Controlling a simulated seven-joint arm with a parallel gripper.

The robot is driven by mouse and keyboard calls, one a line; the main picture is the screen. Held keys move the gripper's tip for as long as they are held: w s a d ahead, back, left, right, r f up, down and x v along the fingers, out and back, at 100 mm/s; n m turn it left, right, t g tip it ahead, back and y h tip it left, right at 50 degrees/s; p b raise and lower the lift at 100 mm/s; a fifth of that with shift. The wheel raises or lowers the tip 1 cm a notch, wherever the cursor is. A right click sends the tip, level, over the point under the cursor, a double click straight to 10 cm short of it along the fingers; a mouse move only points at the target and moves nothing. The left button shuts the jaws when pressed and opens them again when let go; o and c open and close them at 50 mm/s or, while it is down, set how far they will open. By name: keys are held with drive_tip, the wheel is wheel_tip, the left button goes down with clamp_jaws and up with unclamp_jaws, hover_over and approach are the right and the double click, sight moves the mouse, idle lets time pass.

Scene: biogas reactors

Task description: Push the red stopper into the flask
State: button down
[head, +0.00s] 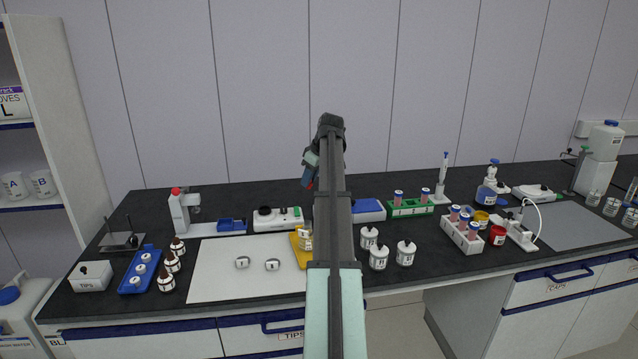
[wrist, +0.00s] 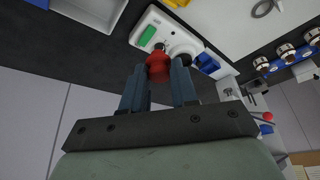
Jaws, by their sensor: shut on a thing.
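My gripper (wrist: 158,66) is shut on the red stopper (wrist: 158,68), which sits between its two fingertips in the wrist view. In the head view my gripper (head: 309,183) is raised above the back of the bench, and only a little red shows at its tip. A small glass vessel with yellowish contents (head: 305,239), perhaps the flask, stands on a yellow tray (head: 297,252) below the gripper. My arm partly hides the tray in the head view. The stopper is well apart from this vessel. I cannot make out the flask in the wrist view.
A white device (head: 278,219) stands behind the tray, and it shows beyond the stopper in the wrist view (wrist: 165,30). White bottles (head: 378,257) stand right of my arm. A green rack (head: 410,208) and a blue-topped box (head: 368,211) are behind. The white mat (head: 215,270) has free room.

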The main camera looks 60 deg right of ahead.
drive_tip(key=s+a+m, duration=0.1)
drive_tip(key=s+a, duration=0.4)
drive_tip(key=a, duration=0.2)
drive_tip(key=shift+a+f, duration=0.25)
drive_tip(key=shift+f, duration=0.15)
drive_tip(key=shift+f, duration=0.1)
wheel_tip(320, 180, down, 6)
drive_tip(key=c, duration=1.9)
unclamp_jaws()
drive_tip(key=shift+f, duration=0.2)
drive_tip(key=shift+o, duration=0.2)
drive_tip(key=o, duration=1.6)
drive_tip(key=shift+c, duration=0.2)
drive_tip(key=shift+r, duration=0.15)
